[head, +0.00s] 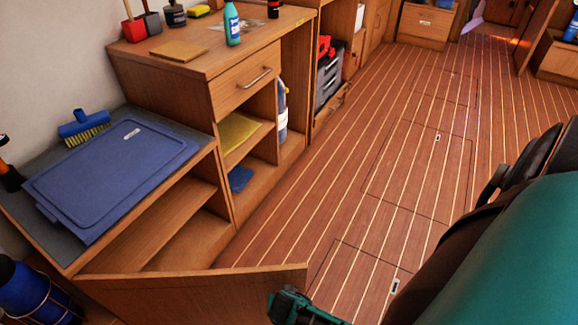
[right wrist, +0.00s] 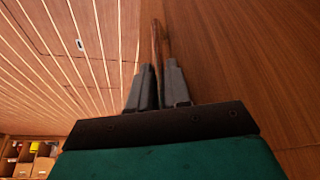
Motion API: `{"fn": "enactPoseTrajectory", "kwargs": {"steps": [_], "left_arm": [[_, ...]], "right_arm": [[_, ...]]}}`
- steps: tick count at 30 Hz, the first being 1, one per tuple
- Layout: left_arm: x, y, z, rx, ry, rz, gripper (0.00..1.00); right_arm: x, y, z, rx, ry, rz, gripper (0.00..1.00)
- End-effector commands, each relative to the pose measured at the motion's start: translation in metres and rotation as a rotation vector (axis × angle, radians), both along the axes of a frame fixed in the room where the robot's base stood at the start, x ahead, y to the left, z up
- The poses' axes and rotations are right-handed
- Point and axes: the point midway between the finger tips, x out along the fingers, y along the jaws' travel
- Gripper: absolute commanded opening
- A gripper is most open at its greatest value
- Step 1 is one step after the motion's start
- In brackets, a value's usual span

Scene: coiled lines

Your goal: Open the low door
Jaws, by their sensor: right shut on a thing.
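The low door (head: 190,294) is a wooden panel at the bottom of the head view. It stands swung out from the low cabinet (head: 150,225), whose shelves show through the gap. My right gripper (head: 292,300) is at the door's free end, partly cut off by the frame. In the right wrist view its two grey fingers (right wrist: 157,82) are closed around a thin brown bar (right wrist: 157,45), which looks like the door's handle. The door's face (right wrist: 240,60) fills the right of that view. My left gripper is not in view.
A blue lid (head: 115,165) and a brush (head: 84,127) lie on the low cabinet. A taller cabinet with a drawer (head: 245,82) stands behind it. A blue bottle-like object (head: 30,290) stands at the lower left. The striped floor (head: 400,170) is clear to the right.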

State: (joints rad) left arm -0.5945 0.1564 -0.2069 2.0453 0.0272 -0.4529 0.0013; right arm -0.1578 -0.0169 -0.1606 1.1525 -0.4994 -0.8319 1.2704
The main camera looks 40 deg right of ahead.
Motion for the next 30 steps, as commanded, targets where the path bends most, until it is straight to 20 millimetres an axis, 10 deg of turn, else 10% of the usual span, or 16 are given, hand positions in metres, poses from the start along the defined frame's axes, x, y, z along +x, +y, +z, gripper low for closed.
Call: {"fn": "enactPoseTrajectory", "kwargs": {"steps": [17, 18, 21, 30], "left_arm": [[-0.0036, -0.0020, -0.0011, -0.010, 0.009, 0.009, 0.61], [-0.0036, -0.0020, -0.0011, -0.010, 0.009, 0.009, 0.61], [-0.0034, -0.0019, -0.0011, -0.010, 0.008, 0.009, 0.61], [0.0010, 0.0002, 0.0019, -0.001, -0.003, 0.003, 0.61]], "right_arm": [[-0.0020, 0.0001, -0.0001, -0.001, 0.001, -0.007, 0.00], [-0.0020, 0.0001, -0.0001, -0.001, 0.001, -0.007, 0.20], [-0.0020, 0.0002, -0.0001, -0.001, 0.001, -0.007, 0.30], [-0.0017, 0.0005, 0.0001, 0.000, 0.000, -0.007, 0.38]]}}
